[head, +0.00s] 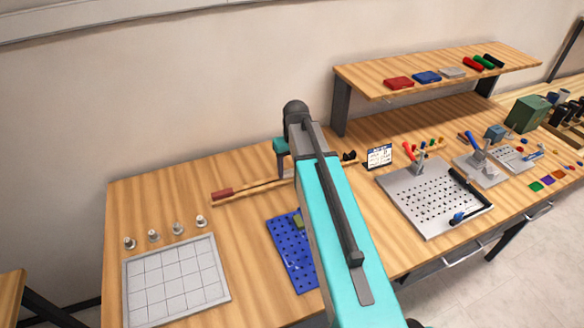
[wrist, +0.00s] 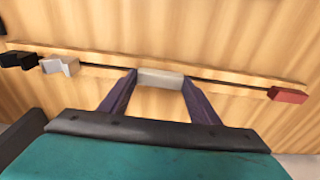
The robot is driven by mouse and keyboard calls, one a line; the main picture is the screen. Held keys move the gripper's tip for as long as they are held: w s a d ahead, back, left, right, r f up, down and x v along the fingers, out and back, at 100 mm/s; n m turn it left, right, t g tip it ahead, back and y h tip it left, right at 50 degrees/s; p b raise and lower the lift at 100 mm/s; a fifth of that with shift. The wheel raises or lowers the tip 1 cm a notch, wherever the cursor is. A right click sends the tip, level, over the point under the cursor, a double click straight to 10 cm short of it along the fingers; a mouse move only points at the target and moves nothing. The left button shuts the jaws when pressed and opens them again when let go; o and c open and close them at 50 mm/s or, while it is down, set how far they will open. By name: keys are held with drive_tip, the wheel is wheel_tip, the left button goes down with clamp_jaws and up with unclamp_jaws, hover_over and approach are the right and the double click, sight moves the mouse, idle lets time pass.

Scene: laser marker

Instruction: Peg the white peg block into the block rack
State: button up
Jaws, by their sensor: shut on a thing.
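The block rack (head: 255,186) is a long wooden strip on the table. In the wrist view the rack (wrist: 235,86) crosses the picture with a dark groove along it. My gripper (wrist: 160,80) is shut on a white peg block (wrist: 160,76), one finger at each end. The block lies over the line of the groove; I cannot tell whether it is seated or just above. A red block (wrist: 288,94) sits at the rack's right end. A pale stepped block (wrist: 61,66) and black blocks (wrist: 18,60) are at the left. In the head view my arm hides the held block.
A blue perforated board (head: 285,250) with an olive block lies in front of the rack. A grey gridded tray (head: 175,280) and several small knobs are at the left. A metal hole plate (head: 432,190) and a raised shelf (head: 440,70) are at the right.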

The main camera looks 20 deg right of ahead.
drive_tip(key=shift+f, duration=0.25)
drive_tip(key=o, duration=1.1)
drive_tip(key=shift+r, duration=0.1)
wheel_tip(320, 180, up, 14)
drive_tip(key=s+b, duration=0.1)
drive_tip(key=b, duration=0.2)
drive_tip(key=shift+s+f+b, duration=0.2)
drive_tip(key=shift+s+b, duration=0.1)
drive_tip(key=shift+s, duration=0.05)
drive_tip(key=shift+f, duration=0.15)
idle(1.0)
